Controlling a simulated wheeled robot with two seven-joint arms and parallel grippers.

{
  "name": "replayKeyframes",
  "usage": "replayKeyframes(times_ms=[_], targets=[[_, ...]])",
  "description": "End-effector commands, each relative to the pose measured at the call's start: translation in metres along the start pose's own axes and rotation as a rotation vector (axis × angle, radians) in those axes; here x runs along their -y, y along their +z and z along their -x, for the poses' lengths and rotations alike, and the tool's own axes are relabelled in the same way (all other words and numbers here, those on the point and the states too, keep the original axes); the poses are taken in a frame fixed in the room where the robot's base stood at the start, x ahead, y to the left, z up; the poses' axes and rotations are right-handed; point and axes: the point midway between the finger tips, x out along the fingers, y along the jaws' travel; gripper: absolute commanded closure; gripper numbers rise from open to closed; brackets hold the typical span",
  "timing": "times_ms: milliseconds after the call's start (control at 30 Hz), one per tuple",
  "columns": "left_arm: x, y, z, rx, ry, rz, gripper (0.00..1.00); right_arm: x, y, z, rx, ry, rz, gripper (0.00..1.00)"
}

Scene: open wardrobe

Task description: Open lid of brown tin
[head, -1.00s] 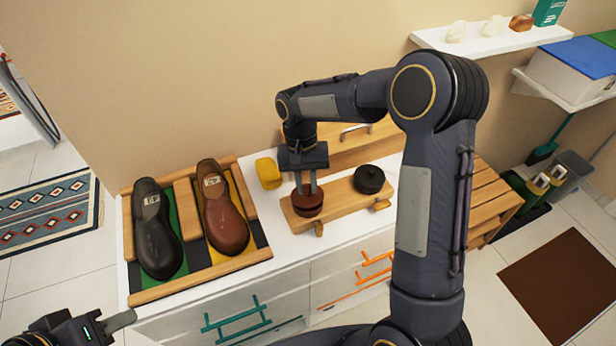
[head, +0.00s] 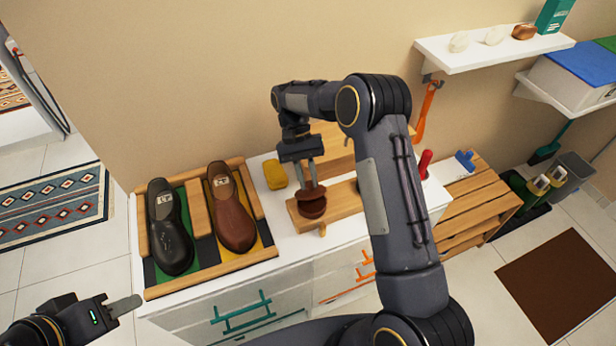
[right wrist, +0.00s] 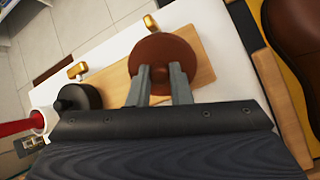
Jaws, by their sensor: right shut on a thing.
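The brown tin (head: 313,210) stands on a wooden board (head: 346,203) on the white cabinet top. Its brown lid (head: 311,194) looks tilted on the tin, with a dark gap between them in the head view. My right gripper (head: 314,186) points down and is shut on the lid. In the right wrist view, the round lid (right wrist: 165,55) sits at the fingertips (right wrist: 162,75) and hides most of the tin. My left gripper (head: 125,305) is at the lower left, away from the tin; only one finger shows clearly.
A shoe rack (head: 210,282) with a black shoe (head: 168,235) and a brown shoe (head: 232,215) stands left of the board. A yellow block (head: 275,174) lies behind. A black tin (right wrist: 78,98) is nearby, mostly hidden by my right arm in the head view.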

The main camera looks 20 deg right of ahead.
Motion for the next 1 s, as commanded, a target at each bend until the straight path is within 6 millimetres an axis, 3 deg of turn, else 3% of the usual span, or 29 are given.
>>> replayKeyframes(times_ms=[167, 200, 333, 700, 1000], targets=[[0.0, 0.0, 0.0, 0.0, 0.0, 0.0, 0.64, 0.0, 0.0, 0.001, -0.004, -0.002, -0.001, 1.0], [0.0, 0.0, 0.0, 0.0, 0.0, 0.0, 0.64, 0.0, 0.0, 0.001, -0.005, -0.002, -0.001, 0.78], [0.0, 0.0, 0.0, 0.0, 0.0, 0.0, 0.64, 0.0, 0.0, 0.001, -0.004, -0.001, -0.001, 0.61], [0.001, 0.001, -0.002, 0.0, 0.0, 0.0, 0.64, 0.0, -0.001, 0.005, -0.003, -0.001, 0.0, 0.6], [0.006, 0.007, -0.013, 0.0, 0.0, 0.0, 0.64, 0.001, -0.002, 0.053, -0.006, -0.003, 0.0, 0.6]])
